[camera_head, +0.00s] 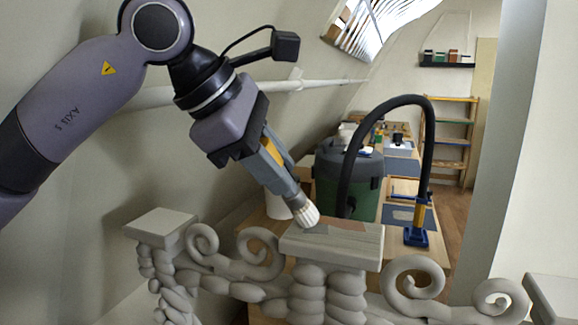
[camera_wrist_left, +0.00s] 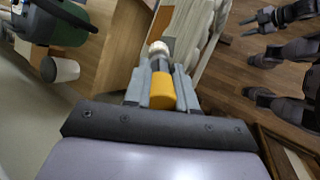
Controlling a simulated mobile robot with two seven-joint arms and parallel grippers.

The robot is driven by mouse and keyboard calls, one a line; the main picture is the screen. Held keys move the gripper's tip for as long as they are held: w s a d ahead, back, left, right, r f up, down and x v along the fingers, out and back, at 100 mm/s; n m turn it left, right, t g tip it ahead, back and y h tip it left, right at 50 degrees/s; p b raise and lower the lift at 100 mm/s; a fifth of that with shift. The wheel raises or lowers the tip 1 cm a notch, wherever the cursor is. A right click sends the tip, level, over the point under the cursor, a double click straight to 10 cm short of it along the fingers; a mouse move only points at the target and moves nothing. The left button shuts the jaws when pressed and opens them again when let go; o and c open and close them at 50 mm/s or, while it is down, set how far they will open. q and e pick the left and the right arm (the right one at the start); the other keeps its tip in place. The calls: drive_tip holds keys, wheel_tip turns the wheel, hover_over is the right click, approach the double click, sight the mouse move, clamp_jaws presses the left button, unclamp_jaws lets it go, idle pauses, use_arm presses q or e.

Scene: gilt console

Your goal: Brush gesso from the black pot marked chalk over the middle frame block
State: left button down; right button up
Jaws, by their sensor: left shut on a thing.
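My left gripper (camera_head: 285,185) is shut on a brush with a yellow-orange handle (camera_wrist_left: 162,90), angled down to the right. Its whitish bristles (camera_head: 306,215) are at the back left edge of the middle frame block (camera_head: 345,240); I cannot tell whether they touch. The block's flat top shows pale grey and brownish patches. The bristles also show in the left wrist view (camera_wrist_left: 158,48). A dark arm with finger-like parts (camera_wrist_left: 262,20) shows at the upper right there, perhaps my right one; its jaws are unclear. I cannot make out a pot marked chalk.
Carved scrolls and twisted columns flank the block, with another block (camera_head: 160,225) at left. Behind stand a green vacuum drum (camera_head: 345,180) with a black hose (camera_head: 425,130) and a white vessel (camera_head: 278,207). A shelf rack (camera_head: 455,140) is farther back.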

use_arm(q)
drive_tip(key=shift+w+r+p, duration=0.1)
drive_tip(key=shift+w+p, duration=0.2)
drive_tip(key=shift+w, duration=0.5)
drive_tip(key=shift+s+d, duration=1.35)
drive_tip(key=shift+d, duration=2.9)
drive_tip(key=shift+w+a, duration=0.45)
drive_tip(key=shift+a, duration=0.9)
drive_tip(key=shift+w+a, duration=0.5)
drive_tip(key=shift+a, duration=0.9)
drive_tip(key=shift+w+a, duration=0.45)
drive_tip(key=shift+a, duration=0.9)
